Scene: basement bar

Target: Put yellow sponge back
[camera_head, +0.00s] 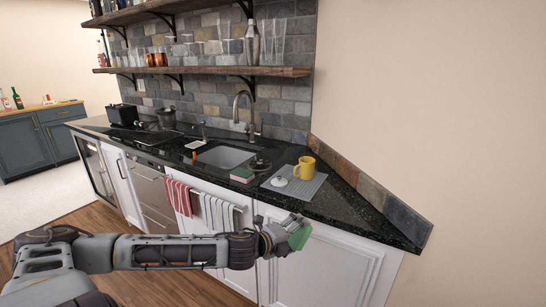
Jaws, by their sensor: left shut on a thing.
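My left gripper (274,238) reaches in from the left, in front of the white cabinet doors and below the counter's front edge. It is shut on a small green-faced block (299,236), which looks like a sponge with its green side showing. I cannot make out any yellow on it. Another small block, green with a reddish side (242,175), lies on the counter (345,205) just right of the sink (225,156). My right gripper is not in view.
A grey ribbed mat (311,186) on the counter holds a yellow mug (305,168) and a white lid-like item (279,181). A dark pot-like item (260,165) stands beside the sink. A faucet (249,112) rises behind. Towels (217,213) hang in front. The counter's right end is clear.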

